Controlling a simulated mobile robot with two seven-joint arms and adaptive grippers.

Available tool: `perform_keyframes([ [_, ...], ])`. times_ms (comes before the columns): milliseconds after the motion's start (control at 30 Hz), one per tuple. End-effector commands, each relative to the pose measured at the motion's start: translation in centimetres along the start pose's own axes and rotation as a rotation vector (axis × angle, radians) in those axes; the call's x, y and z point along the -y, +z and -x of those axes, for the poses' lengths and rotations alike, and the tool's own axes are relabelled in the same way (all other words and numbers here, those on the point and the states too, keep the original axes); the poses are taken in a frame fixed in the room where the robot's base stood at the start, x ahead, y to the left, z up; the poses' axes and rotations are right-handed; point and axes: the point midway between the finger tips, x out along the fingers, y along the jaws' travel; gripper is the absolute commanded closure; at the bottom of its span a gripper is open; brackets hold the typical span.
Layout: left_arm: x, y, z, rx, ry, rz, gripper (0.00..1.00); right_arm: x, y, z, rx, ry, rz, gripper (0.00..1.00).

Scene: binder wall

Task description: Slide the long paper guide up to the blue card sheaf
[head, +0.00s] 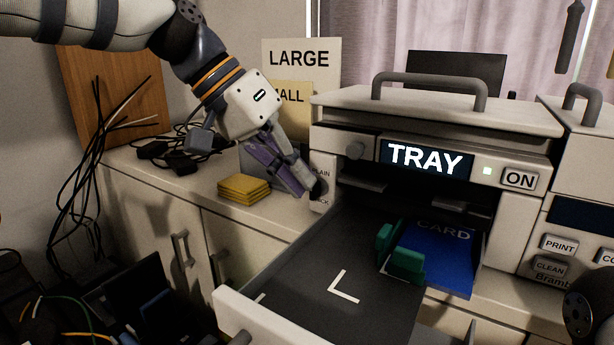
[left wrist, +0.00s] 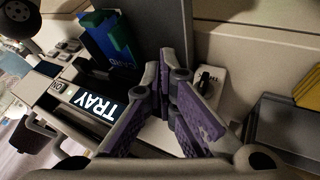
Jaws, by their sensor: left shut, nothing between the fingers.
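The blue card sheaf (head: 447,250), marked CARD, lies on the pulled-out dark tray (head: 300,268). Green guide parts (head: 407,263) stand at its left and near side; I cannot tell which is the long guide or whether any touches the sheaf. In the left wrist view, green (left wrist: 97,35) and the blue sheaf (left wrist: 122,58) sit side by side. Touch is unclear. My right gripper is not in view.
The white machine (head: 440,118) with a lit TRAY display (head: 425,158) rises behind the tray. Yellow pads (head: 244,188) and black cables (head: 170,148) lie on the left counter. LARGE and partly hidden smaller signs (head: 300,58) stand behind my left gripper.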

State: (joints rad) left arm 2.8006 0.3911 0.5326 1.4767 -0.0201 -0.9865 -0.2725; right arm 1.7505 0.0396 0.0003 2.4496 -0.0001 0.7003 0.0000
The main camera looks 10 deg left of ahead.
Motion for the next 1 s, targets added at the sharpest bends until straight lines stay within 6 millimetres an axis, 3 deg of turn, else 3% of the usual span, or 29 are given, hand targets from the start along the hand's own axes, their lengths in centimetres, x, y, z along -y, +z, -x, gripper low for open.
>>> perform_keyframes([
  [333, 0.0, 0.0, -7.7, 0.002, 0.000, 0.000, 1.00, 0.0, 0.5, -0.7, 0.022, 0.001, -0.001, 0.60],
  [600, -3.4, -0.1, -8.9, -0.007, -0.003, -0.007, 1.00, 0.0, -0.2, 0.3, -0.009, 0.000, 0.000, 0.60],
  [1000, -3.7, -0.1, -9.3, -0.005, -0.002, -0.003, 1.00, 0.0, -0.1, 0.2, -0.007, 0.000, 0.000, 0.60],
])
